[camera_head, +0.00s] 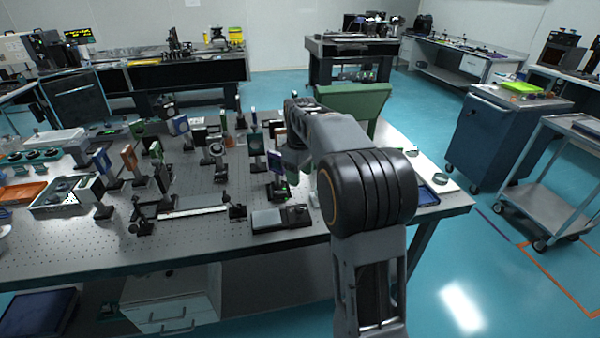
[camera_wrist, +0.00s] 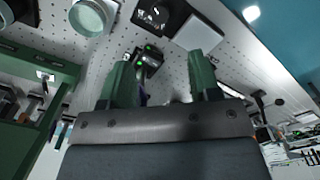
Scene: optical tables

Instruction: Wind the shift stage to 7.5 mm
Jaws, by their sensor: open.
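My gripper (camera_wrist: 161,62) is open in the wrist view, its two dark green fingers apart with nothing held between them. A small black device with a green light (camera_wrist: 149,60) shows beyond the fingers, toward the left finger, apart from them as far as I can see. It may be the shift stage, but I cannot read a scale or make out its knob. In the head view a black mount with a green glow (camera_head: 279,189) stands left of my arm and may be the same device. My gripper is mostly hidden there behind my arm.
The perforated optical table (camera_head: 330,232) carries several mounts and posts to the left. A grey flat box with a black block (camera_head: 281,218) lies near its front edge. A round glass-like part (camera_wrist: 88,17) shows at upper left in the wrist view. A blue cabinet (camera_head: 502,135) stands right.

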